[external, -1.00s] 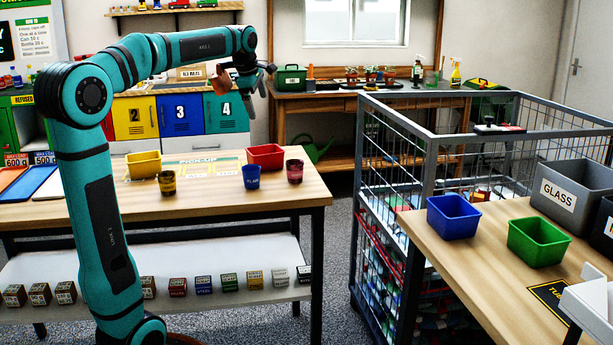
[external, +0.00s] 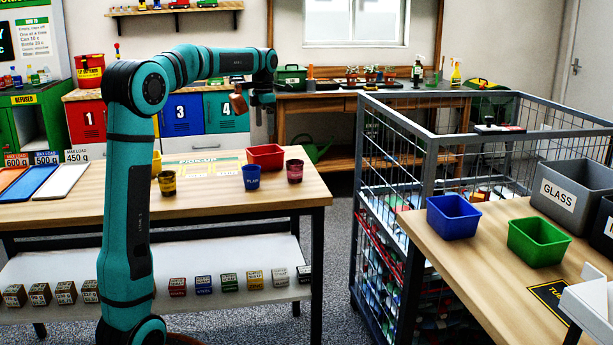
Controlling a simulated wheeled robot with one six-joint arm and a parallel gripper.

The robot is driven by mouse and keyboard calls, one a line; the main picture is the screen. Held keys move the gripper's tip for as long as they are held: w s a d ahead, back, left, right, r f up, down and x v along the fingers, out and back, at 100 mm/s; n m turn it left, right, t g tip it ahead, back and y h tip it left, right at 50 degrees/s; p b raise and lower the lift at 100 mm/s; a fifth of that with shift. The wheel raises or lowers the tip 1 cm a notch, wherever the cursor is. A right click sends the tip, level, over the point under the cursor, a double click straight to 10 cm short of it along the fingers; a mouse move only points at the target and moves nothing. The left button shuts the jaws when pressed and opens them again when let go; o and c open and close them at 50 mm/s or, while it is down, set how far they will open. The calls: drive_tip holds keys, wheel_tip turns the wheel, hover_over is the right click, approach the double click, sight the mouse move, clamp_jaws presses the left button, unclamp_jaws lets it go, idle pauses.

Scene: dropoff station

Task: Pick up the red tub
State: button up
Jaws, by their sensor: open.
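The red tub (external: 266,157) is a small open rectangular tub near the back right of the wooden pick-up table (external: 215,207). It stands upright. My gripper (external: 262,112) points down in the air above the red tub, clear of it. It is open, and no object shows between its fingers.
A blue cup (external: 251,177) and a dark red cup (external: 295,171) stand just in front of the red tub. A yellow cup (external: 167,183) is further left. My arm partly hides a yellow tub (external: 156,163). A wire cage (external: 430,150) stands right of the table.

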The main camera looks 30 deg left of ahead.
sight(265, 157)
wheel_tip(265, 157, down, 12)
drive_tip(key=shift+s+f, duration=0.15)
drive_tip(key=shift+f, duration=0.05)
drive_tip(key=c, duration=0.8)
